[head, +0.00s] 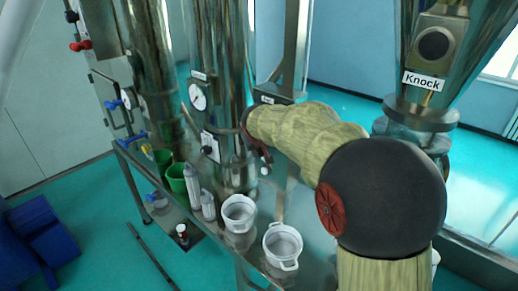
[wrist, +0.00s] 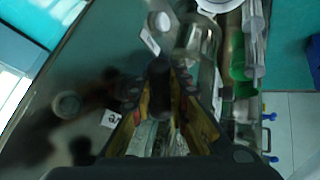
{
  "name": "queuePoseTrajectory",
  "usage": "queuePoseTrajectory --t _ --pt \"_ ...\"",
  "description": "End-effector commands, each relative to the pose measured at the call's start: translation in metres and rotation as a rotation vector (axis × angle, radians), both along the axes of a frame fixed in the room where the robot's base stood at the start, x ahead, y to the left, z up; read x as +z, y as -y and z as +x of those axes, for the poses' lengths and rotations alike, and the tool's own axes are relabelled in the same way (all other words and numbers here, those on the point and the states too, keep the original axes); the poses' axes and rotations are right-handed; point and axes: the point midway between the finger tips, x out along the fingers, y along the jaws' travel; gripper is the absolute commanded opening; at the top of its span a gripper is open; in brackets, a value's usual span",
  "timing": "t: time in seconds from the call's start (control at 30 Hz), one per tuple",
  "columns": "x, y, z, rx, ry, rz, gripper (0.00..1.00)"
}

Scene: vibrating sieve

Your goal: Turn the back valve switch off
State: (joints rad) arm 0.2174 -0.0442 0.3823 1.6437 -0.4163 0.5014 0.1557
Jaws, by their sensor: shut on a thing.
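My gripper (head: 259,153) reaches down to the right side of the shiny steel column, mostly behind my arm in the head view. In the wrist view my gripper (wrist: 160,92) has its yellow-and-black fingers closed around a dark upright knob (wrist: 160,72). This knob appears to be the back valve switch; its turn position cannot be read. In the head view the held part is hidden by the gripper. Another black knob (head: 207,150) sits on a white plate on the front of the column, to the left of my gripper.
A round gauge (head: 198,97) is on the column. White pots (head: 239,214) (head: 282,246), a green cup (head: 177,178) and clear cylinders (head: 193,187) stand on the steel table below. A hopper labelled "Knock" (head: 424,81) is at the right. Blue-handled valves (head: 133,139) are at the left.

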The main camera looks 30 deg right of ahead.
Motion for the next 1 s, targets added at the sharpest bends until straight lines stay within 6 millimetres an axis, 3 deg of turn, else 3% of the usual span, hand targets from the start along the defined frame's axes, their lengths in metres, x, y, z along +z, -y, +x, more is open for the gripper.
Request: queuePoseTrajectory --t 0.4,0.43,0.5,0.73,1.0 --pt "-0.0010 -0.0001 -0.0002 0.001 -0.008 -0.002 0.00" --pt "-0.0010 -0.0001 -0.0002 0.001 -0.008 -0.002 0.18" --pt "-0.0010 -0.0001 -0.0002 0.000 -0.008 -0.002 0.22" --pt "-0.0005 0.0000 -0.0001 0.001 -0.007 -0.002 0.35" --pt "0.0002 -0.0001 -0.0003 0.000 -0.006 -0.002 0.35"
